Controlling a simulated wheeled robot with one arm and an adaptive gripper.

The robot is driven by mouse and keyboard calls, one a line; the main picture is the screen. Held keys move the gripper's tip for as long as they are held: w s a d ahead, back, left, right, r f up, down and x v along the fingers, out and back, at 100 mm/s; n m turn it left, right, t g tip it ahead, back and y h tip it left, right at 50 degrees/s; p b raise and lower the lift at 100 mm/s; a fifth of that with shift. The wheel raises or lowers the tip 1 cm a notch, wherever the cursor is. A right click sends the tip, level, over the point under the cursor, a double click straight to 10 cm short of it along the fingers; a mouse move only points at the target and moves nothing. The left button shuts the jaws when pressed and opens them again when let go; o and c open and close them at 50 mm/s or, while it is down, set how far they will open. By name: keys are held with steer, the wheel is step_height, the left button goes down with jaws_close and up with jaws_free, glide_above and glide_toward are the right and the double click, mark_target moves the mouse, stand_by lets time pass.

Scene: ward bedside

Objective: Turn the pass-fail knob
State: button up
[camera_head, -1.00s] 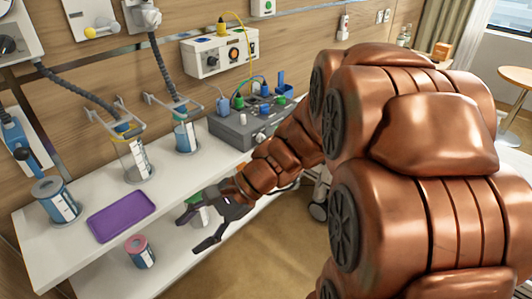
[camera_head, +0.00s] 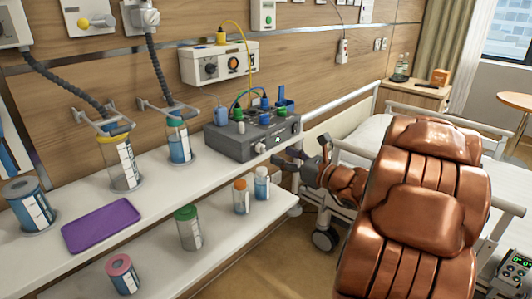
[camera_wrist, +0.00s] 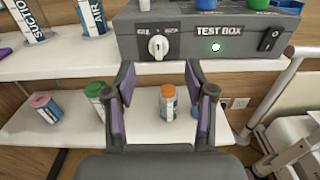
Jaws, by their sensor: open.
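The grey test box (camera_head: 232,143) sits on the right end of the upper white shelf. In the wrist view, the test box (camera_wrist: 190,46) shows its front panel with the words TEST BOX, a lit round lamp and a dark rocker switch at the right. The white knob (camera_wrist: 158,46) is left of the lamp, between two small labels too blurred to read; its pointer mark looks about upright. My gripper (camera_wrist: 160,82) is open and empty. Its fingers appear below the knob in the wrist view, apart from it. In the head view, my gripper (camera_head: 296,158) is by the box's right front.
An orange-capped bottle (camera_wrist: 168,102) and a green-capped jar (camera_head: 188,228) stand on the lower shelf. Cables run from the box top to the wall unit (camera_head: 220,62). A bed rail (camera_head: 345,103) is right of the box. A purple tray (camera_head: 102,225) lies on the upper shelf.

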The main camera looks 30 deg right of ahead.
mark_target(265, 148)
steer(key=shift+x, duration=3.5)
steer(key=shift+b, duration=0.3)
jaws_close()
